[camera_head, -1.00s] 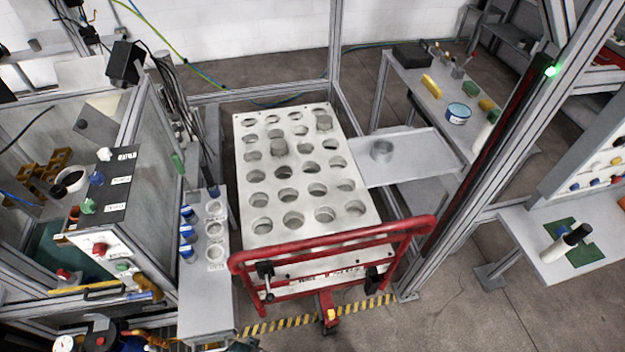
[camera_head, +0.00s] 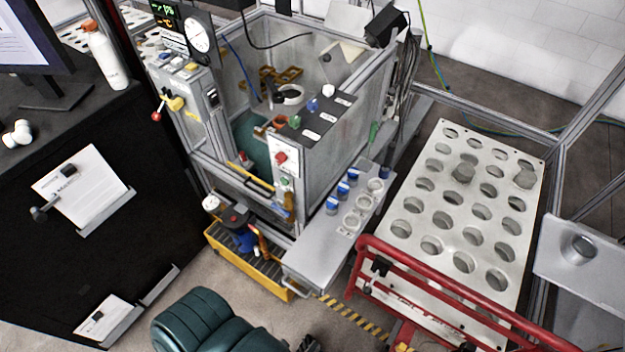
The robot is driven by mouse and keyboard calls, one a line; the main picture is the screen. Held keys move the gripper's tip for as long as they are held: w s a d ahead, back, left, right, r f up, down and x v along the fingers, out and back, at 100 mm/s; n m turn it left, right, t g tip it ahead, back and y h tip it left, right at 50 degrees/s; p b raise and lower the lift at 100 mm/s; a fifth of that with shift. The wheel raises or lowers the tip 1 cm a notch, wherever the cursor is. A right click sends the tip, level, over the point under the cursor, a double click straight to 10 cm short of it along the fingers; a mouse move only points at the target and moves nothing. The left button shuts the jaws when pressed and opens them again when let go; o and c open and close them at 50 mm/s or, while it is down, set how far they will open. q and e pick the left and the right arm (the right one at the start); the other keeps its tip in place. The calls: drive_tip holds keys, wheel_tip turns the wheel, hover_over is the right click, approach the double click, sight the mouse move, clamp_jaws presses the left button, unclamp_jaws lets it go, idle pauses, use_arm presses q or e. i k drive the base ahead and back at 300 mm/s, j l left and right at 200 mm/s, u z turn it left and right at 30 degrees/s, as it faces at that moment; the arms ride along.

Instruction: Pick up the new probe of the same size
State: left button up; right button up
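No object can be surely identified as the new probe. Three small blue-topped pieces (camera_head: 342,189) stand in a row on a narrow grey shelf (camera_head: 312,262), beside a row of pale round rings (camera_head: 351,222). I cannot tell their sizes apart. Neither gripper can be made out.
The gantry enclosure (camera_head: 335,140) with a button panel stands behind the shelf. A red cart handle (camera_head: 440,290) crosses the cart's front. A yellow toolbox (camera_head: 240,268) stands below the enclosure. A black desk side (camera_head: 95,220) with papers is at left. Floor shows between desk and toolbox.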

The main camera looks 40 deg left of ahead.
sight(342, 188)
drive_tip(key=u, duration=0.8)
